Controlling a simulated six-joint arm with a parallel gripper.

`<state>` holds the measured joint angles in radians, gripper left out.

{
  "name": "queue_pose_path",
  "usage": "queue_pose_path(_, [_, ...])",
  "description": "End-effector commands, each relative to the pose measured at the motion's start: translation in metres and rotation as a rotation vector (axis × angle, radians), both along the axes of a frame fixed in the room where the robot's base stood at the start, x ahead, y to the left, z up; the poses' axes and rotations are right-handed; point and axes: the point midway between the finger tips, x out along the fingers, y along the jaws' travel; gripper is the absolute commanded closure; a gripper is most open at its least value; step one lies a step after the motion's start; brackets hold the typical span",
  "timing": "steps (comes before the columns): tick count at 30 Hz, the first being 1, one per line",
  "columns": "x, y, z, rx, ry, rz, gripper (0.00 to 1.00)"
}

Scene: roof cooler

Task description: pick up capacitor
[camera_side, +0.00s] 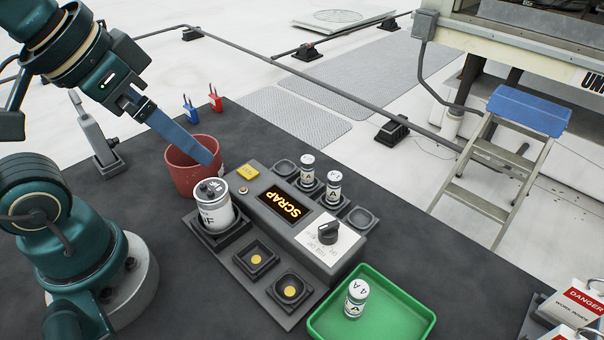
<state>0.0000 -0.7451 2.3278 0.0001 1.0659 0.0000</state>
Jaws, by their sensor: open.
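The capacitor (215,210) is a silver-white can with a dark top and "F" lettering on its side. It stands upright in a black square socket (219,236) at the left end of the grey test unit. My gripper (208,156) reaches down from the upper left, its blue fingers pointing right and down over the red bin (188,172). It is open and holds nothing that I can see. Its tips are above and behind the capacitor, apart from it. One finger mostly hides the other.
The unit has a lit "SCRAP" display (283,205), a dark knob (328,232) and two empty square sockets (256,258). Small fuses (333,188) stand in round holders behind it. A green tray (417,325) with one fuse (356,298) is front right. Dark mat is clear between bin and tools.

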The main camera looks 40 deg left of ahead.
Motion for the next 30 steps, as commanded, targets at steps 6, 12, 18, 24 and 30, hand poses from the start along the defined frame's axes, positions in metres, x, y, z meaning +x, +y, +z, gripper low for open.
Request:
queue_pose_path(6, [0.02, 0.018, 0.023, 0.058, -0.068, 0.049, 0.02])
queue_pose_path(12, [0.062, 0.055, 0.042, 0.188, -0.239, 0.124, 0.02])
queue_pose_path(18, [0.109, 0.094, 0.075, 0.353, -0.456, 0.148, 0.02])
queue_pose_path(24, [0.163, 0.118, 0.121, 0.542, -0.736, 0.026, 0.02])
queue_pose_path(30, [0.2, 0.101, 0.138, 0.608, -0.932, -0.275, 0.02])
